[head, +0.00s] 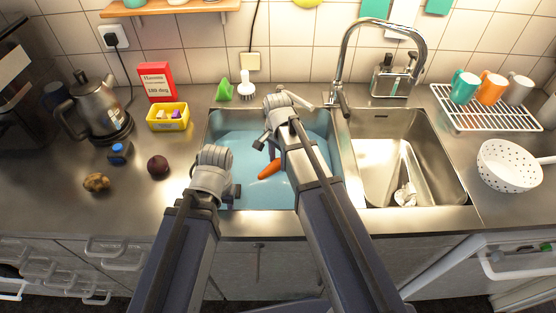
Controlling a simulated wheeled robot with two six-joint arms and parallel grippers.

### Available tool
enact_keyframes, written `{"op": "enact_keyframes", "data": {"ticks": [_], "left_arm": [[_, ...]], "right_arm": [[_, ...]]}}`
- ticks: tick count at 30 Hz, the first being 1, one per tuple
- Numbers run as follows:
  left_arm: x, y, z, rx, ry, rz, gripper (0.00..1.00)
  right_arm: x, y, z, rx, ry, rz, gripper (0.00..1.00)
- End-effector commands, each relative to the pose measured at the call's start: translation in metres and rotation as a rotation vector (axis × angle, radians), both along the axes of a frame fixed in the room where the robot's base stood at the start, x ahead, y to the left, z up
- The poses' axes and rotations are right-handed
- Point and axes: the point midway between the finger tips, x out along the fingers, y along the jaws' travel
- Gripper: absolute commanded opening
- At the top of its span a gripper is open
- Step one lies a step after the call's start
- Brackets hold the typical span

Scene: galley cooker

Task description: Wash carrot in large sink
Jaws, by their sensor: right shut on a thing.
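The orange carrot (270,169) is inside the left sink basin (213,145), which is filled with bluish water. My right gripper (268,145) reaches down into this basin and is shut on the carrot, whose lower end points down and left. The rest of the carrot is hidden by the gripper and arm. I cannot tell how deep the carrot sits in the water. My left gripper (232,193) is over the basin's front left corner, apart from the carrot. Its fingers are too small and covered to tell whether they are open.
A tall faucet (344,50) stands behind the two basins. The right basin (440,165) holds a small whitish item. A potato (96,182), a beetroot (157,165), a yellow box (168,124) and a kettle (98,105) stand left. A rack (450,112) with mugs and a colander (509,165) are right.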

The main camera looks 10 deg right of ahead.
Motion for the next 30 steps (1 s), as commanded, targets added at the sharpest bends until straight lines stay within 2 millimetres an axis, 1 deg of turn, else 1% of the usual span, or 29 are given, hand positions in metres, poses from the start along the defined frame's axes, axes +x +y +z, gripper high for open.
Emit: {"op": "enact_keyframes", "data": {"ticks": [1,15,18,30], "left_arm": [[0.000,0.000,0.008,0.000,0.000,0.000,0.50],[0.000,0.000,0.043,0.000,0.000,0.000,0.50],[0.000,0.000,0.046,0.000,0.000,0.000,0.50],[0.000,0.000,0.045,0.000,0.000,0.000,0.50]], "right_arm": [[0.000,0.000,0.008,0.000,0.000,0.000,0.00],[0.000,0.000,0.044,0.000,0.000,0.000,0.00],[0.000,0.000,0.046,0.000,0.000,0.000,0.00],[0.000,0.000,0.045,0.000,0.000,0.000,0.00]]}}
